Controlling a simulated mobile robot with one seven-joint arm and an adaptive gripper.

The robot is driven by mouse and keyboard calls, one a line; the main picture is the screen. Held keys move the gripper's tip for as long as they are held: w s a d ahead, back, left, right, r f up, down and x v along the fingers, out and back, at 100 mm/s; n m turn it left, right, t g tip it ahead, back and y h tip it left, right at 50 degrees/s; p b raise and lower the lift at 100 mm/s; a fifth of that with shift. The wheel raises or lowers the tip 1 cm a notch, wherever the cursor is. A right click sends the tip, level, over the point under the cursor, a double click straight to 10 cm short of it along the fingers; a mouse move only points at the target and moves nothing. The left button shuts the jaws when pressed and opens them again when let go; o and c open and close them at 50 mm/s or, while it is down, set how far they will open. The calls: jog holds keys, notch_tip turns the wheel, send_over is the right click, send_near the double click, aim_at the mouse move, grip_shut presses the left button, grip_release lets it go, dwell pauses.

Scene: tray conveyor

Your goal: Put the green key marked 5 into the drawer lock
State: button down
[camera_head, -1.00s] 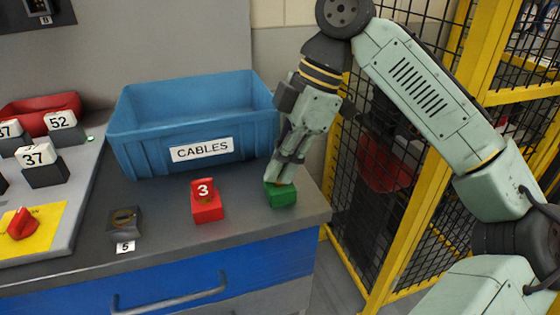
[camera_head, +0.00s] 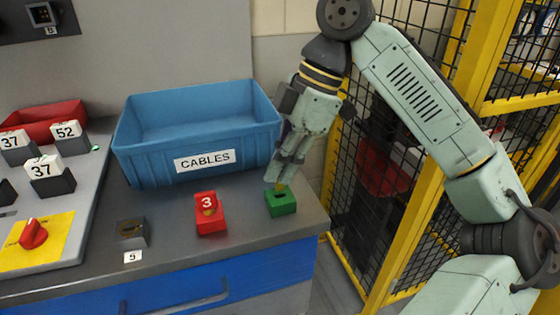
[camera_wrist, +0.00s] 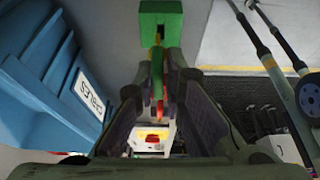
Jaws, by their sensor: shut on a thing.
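My gripper (camera_head: 278,182) points down just above a green block (camera_head: 282,203) with a dark slot in its top, at the right end of the counter. It is shut on the green key (camera_wrist: 157,62), which shows between the fingers in the wrist view. The key's brass-coloured end (camera_head: 281,187) is by the slot; whether it is fully clear of it I cannot tell. The key's number is hidden.
A red block with a red key marked 3 (camera_head: 208,213) stands between the lock and the green block. A blue CABLES bin (camera_head: 150,160) stands behind. A panel with a red knob (camera_head: 33,234) is at left. Yellow-framed mesh fencing (camera_head: 400,220) is at right.

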jog(key=shift+r, duration=0.15)
notch_tip(320, 180, up, 4)
jog(key=p, duration=0.4)
jog(key=shift+p, duration=0.3)
dwell(0.4)
